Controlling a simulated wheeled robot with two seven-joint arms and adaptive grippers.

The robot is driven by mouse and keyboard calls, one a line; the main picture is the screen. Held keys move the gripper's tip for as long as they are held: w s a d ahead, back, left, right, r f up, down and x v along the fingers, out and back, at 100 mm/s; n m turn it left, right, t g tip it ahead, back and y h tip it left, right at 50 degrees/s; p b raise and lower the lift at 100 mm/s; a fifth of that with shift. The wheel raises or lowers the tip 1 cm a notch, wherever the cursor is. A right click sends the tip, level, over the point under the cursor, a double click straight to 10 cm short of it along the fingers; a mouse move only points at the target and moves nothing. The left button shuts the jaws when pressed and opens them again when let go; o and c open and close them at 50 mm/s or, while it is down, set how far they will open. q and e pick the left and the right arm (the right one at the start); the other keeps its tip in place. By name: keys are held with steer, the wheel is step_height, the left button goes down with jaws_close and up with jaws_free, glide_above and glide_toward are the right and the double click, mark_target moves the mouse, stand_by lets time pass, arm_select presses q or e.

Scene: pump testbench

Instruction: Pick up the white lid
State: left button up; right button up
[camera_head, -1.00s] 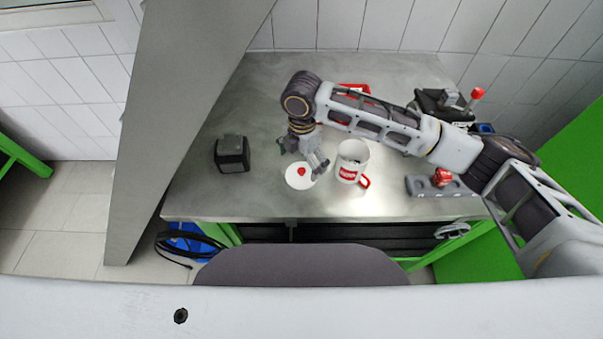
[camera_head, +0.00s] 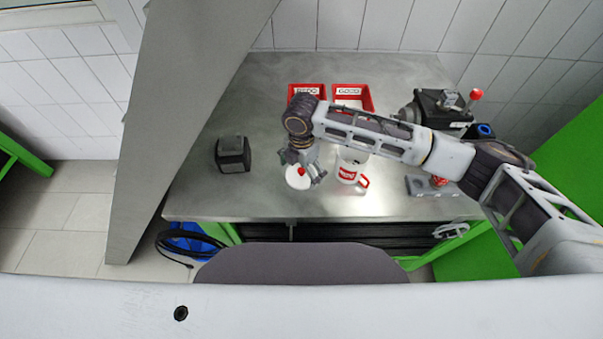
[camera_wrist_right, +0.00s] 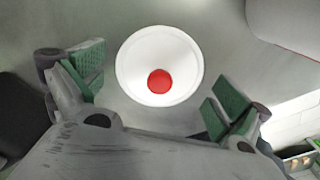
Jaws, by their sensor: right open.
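The white lid (camera_head: 297,181) is a round disc with a red knob and lies on the metal table in the head view. In the right wrist view the lid (camera_wrist_right: 160,52) is seen from above, its red knob facing the camera. My right gripper (camera_head: 301,172) is open over the lid in the head view. In the right wrist view its green-padded fingers (camera_wrist_right: 160,95) are spread left and right, with the lid between and slightly beyond them, not gripped. My left gripper is not in view.
A white mug (camera_head: 350,172) with red print stands just right of the lid. A black cube (camera_head: 233,154) is to the left. Red trays (camera_head: 307,90) are at the back. A dark device (camera_head: 436,110) and a grey block (camera_head: 420,187) are at the right.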

mark_target(302, 170)
steer(key=c, duration=1.3)
steer(key=shift+s+d, duration=0.1)
steer(key=shift+s, duration=0.1)
steer(key=shift+c, duration=1.1)
steer(key=shift+f, duration=0.1)
steer(key=shift+r, duration=0.2)
steer(key=shift+c, duration=0.6)
steer(key=shift+w+r, duration=0.1)
steer(key=shift+r, duration=0.2)
steer(key=c, duration=0.4)
step_height(302, 170, up, 9)
steer(key=shift+w+r+b, duration=0.1)
steer(key=shift+r+b, duration=0.05)
steer(key=shift+b, duration=0.25)
jaws_close()
